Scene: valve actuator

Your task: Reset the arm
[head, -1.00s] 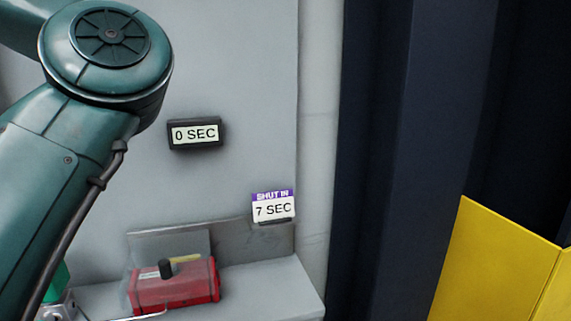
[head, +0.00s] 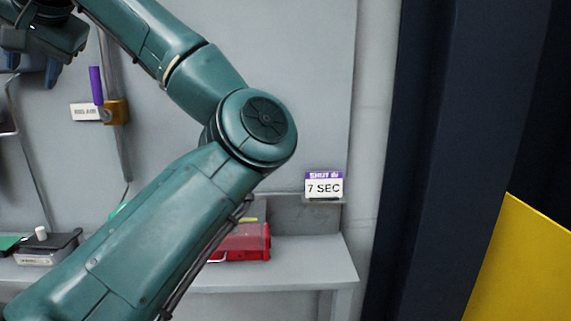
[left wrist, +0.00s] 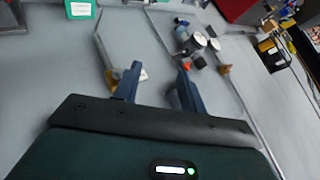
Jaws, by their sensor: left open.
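My left arm comes in from the left across the head view, with its elbow in the middle. My left gripper (head: 32,72) is at the upper left of that view, its blue fingers pointing down in front of the grey panel (head: 300,90). It is left of a purple handle (head: 96,86) on a brass valve body (head: 117,111). In the left wrist view my gripper (left wrist: 158,82) has its fingers apart with nothing visible between them. My right gripper is not in view.
A red box (head: 247,243) is partly behind my arm. A dark box with a white knob (head: 47,249) sits left. Round gauges (left wrist: 200,39) show in the wrist view.

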